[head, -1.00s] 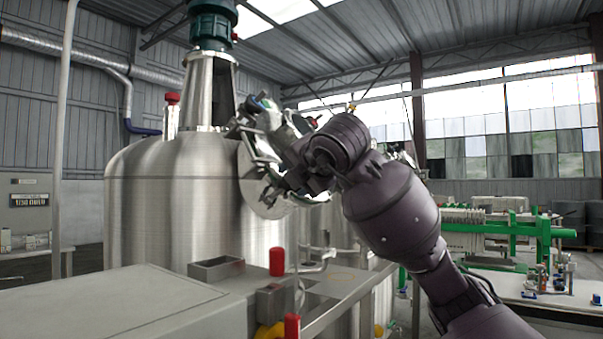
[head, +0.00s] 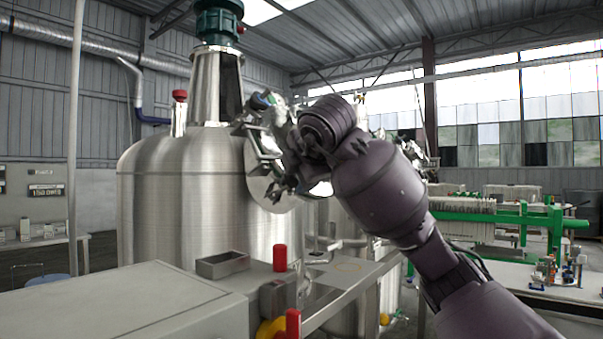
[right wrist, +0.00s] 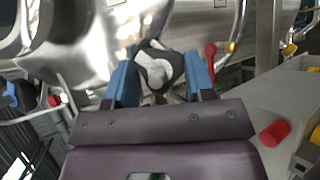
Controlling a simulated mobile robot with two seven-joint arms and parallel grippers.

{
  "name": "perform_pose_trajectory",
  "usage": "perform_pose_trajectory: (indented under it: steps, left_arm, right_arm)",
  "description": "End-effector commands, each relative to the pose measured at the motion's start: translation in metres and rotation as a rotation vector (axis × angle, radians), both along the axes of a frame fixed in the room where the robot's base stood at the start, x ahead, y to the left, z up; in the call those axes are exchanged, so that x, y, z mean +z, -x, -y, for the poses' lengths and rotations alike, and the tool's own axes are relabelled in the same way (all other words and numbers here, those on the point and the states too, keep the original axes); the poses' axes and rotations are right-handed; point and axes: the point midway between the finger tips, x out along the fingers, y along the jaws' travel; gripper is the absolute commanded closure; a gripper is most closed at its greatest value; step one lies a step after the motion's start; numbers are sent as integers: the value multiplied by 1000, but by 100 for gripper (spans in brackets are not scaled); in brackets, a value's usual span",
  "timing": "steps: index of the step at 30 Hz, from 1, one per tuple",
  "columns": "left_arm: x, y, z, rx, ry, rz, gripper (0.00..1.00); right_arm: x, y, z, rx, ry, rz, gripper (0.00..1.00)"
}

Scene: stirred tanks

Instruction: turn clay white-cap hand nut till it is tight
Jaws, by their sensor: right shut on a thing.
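My right gripper (right wrist: 161,66) shows its two blue fingers in the right wrist view. They are shut on the hand nut (right wrist: 158,72), which has a pale whitish middle and a dark edge. The nut lies against the shiny metal of the tank (right wrist: 75,40). In the head view my right arm reaches from the lower right to the round hatch on the side of the steel tank (head: 185,200). There the right gripper (head: 284,182) is among the hatch fittings, and the nut cannot be made out. My left gripper is not in view.
A red-topped post (head: 280,257) and an open grey box (head: 222,264) stand on the bench before the tank. A red handle (right wrist: 210,56) is just right of the fingers in the right wrist view. A green-framed press (head: 520,215) stands at the right.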

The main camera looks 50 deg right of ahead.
Motion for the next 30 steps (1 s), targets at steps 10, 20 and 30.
perform_pose_trajectory:
  steps: [10, 20, 30]
  left_arm:
    - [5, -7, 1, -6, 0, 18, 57]
    - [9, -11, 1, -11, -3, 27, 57]
    - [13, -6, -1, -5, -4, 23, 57]
  right_arm:
    - [0, 0, 0, 2, 1, 0, 33]
    - [0, 0, 0, 1, 2, 0, 25]
    - [24, 33, -20, 2, 5, 8, 25]
